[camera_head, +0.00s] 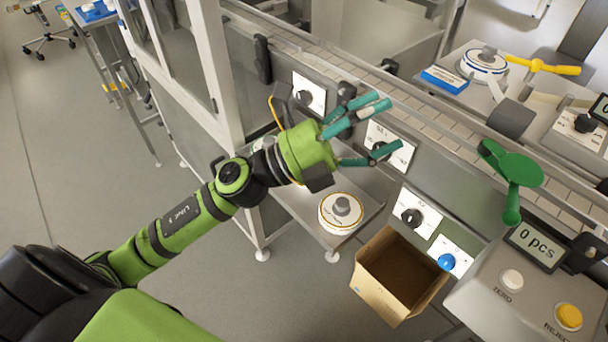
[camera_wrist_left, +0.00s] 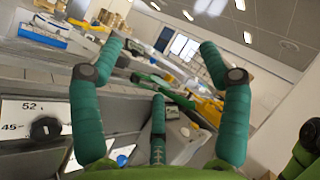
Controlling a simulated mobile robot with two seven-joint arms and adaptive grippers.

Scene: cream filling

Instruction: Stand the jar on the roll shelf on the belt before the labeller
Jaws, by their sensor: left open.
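My left gripper (camera_head: 378,126) is open and empty, its teal fingers spread in front of the machine panel near the belt (camera_head: 432,112). The fingers also show in the wrist view (camera_wrist_left: 158,85), with nothing between them. The small metal roll shelf (camera_head: 290,205) is below the gripper. A white roll with an orange rim and grey knob (camera_head: 341,212) lies on it. I cannot make out the jar for certain; a pale shape beside my forearm is mostly hidden. A similar blue-rimmed roll (camera_head: 484,63) is on the machine behind the belt. My right gripper is not in view.
An open cardboard box (camera_head: 398,275) stands below the panel. A green paddle (camera_head: 512,172) stands at the belt's near side, by the counter display (camera_head: 537,245). A yellow handle (camera_head: 545,67) juts out behind the belt. Dial panels (camera_head: 388,146) are close to the fingers.

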